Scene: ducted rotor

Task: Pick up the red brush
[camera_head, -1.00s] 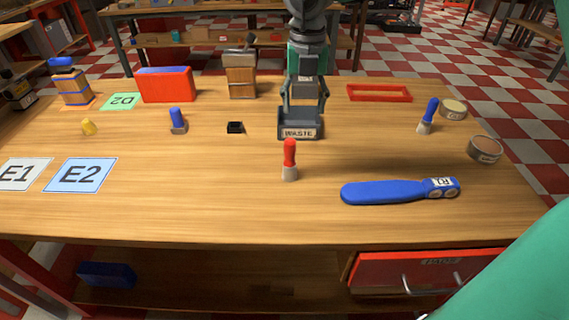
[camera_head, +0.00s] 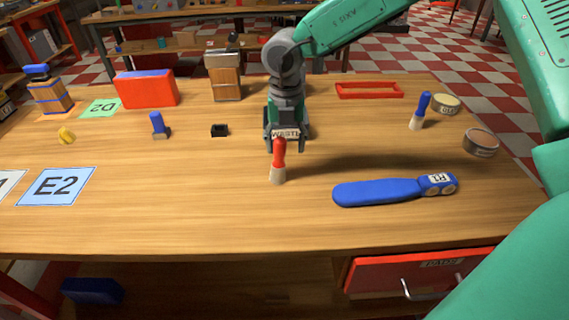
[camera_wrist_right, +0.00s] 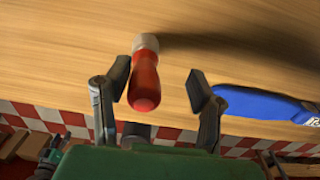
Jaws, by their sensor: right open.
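The red brush (camera_head: 278,158) stands upright on the wooden table, red handle up and pale bristle end down. My right gripper (camera_head: 287,145) is just behind it in the head view, pointing down and open. In the right wrist view the brush (camera_wrist_right: 145,82) shows between the two spread fingers of the gripper (camera_wrist_right: 160,87), closer to the left finger. Its handle end points toward the camera. A gap shows on both sides, so it is not gripped. My left gripper is not in view.
A blue paddle-shaped tool (camera_head: 375,192) lies to the right. A blue brush (camera_head: 420,108) stands farther right, near round tins (camera_head: 480,143). The table front (camera_head: 200,215) is clear.

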